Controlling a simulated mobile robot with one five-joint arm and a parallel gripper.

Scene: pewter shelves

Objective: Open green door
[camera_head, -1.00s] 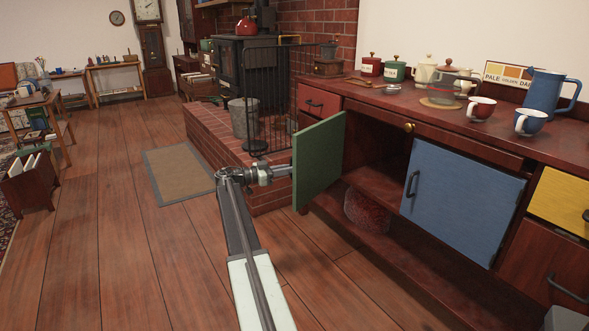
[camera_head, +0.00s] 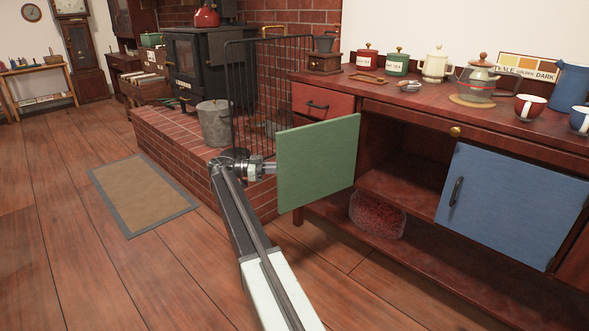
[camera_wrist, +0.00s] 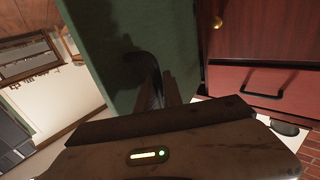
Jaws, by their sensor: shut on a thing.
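The green door (camera_head: 318,163) stands swung out from the sideboard, with the dark compartment behind it showing. My gripper (camera_head: 268,168) is at the door's left edge in the head view, on its outer face. In the wrist view the green door (camera_wrist: 118,50) fills the upper middle. There my gripper (camera_wrist: 162,92) is shut on the dark curved door handle (camera_wrist: 146,66). The handle is hidden in the head view.
A red drawer (camera_head: 322,102) sits above left. Cups, canisters and a glass pot (camera_head: 478,80) stand on the sideboard top. A brick hearth (camera_head: 190,145) with a metal bucket (camera_head: 214,123) lies left. Floor in front is clear.

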